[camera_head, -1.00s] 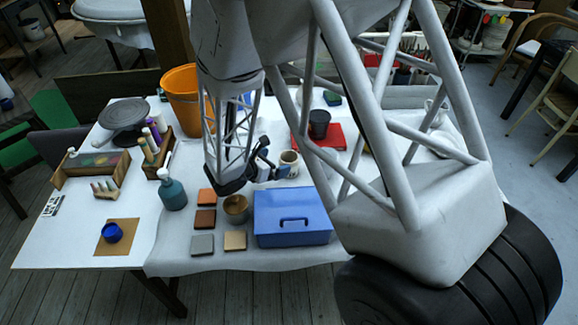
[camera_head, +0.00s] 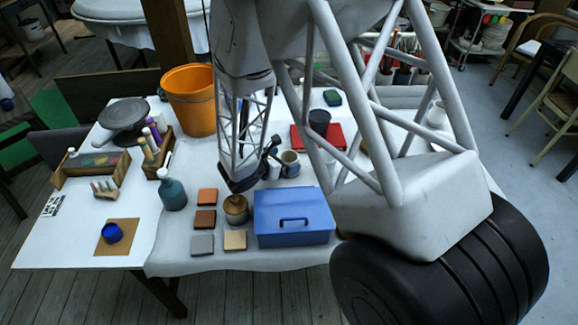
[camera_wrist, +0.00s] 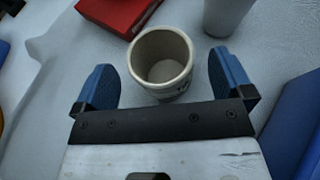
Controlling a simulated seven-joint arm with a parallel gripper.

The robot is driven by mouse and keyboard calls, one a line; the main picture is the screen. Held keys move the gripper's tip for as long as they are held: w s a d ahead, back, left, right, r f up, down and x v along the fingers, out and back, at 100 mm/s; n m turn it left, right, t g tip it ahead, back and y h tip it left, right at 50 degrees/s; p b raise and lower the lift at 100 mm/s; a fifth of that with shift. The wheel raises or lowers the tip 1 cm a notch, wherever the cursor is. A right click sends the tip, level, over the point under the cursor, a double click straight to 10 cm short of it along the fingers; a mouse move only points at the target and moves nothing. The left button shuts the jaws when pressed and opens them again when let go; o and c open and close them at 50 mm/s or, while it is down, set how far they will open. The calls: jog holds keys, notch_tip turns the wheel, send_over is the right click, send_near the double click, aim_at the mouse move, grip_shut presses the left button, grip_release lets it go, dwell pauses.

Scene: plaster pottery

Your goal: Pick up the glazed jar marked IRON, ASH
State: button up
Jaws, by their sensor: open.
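A cream jar (camera_wrist: 160,65) with a dark rim line and part of a dark marking on its near side stands upright in the wrist view. The marking is too small to read. My gripper (camera_wrist: 163,72) is open, with one blue finger on each side of this jar and a gap at both sides. In the head view the jar (camera_head: 291,160) stands behind the blue box, and my gripper (camera_head: 275,160) is at its left edge. A brown jar (camera_head: 236,213) stands near the coloured tiles; I cannot see any lettering on it.
The blue box (camera_head: 292,222) stands close, and shows at the right of the wrist view (camera_wrist: 300,130). A red flat object (camera_wrist: 115,12) and a grey cup (camera_wrist: 226,14) lie beyond the jar. A dark cup (camera_head: 319,121) stands by the red object. A teal bottle (camera_head: 172,192) is left.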

jog(key=shift+x, duration=1.35)
jog(key=c, duration=1.1)
jog(key=shift+o, duration=0.2)
jog(key=shift+r, duration=0.1)
notch_tip(320, 180, up, 10)
